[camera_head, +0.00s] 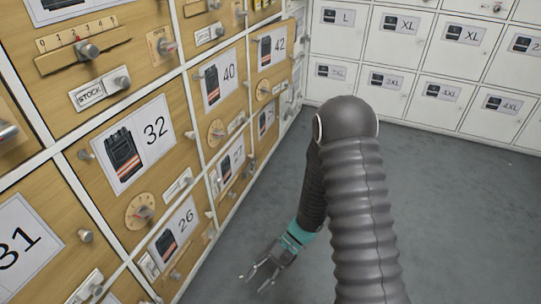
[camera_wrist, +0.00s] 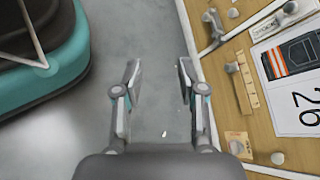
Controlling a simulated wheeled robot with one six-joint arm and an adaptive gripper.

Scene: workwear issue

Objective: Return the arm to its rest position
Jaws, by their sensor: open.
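My gripper (camera_head: 262,276) hangs low over the grey floor at the end of my arm, in front of the wooden lockers. In the wrist view my gripper (camera_wrist: 158,85) has its two fingers spread apart, with only bare floor between them. It is open and holds nothing. My arm reaches forward, bends at a rounded elbow and slopes down to the left towards the lockers.
The wooden locker wall (camera_head: 183,83), with numbered doors and protruding knobs and dials, stands close on the left. Locker door 26 (camera_wrist: 290,85) is right of my gripper in the wrist view. White lockers (camera_head: 398,40) line the back. The floor (camera_head: 455,205) at right is clear.

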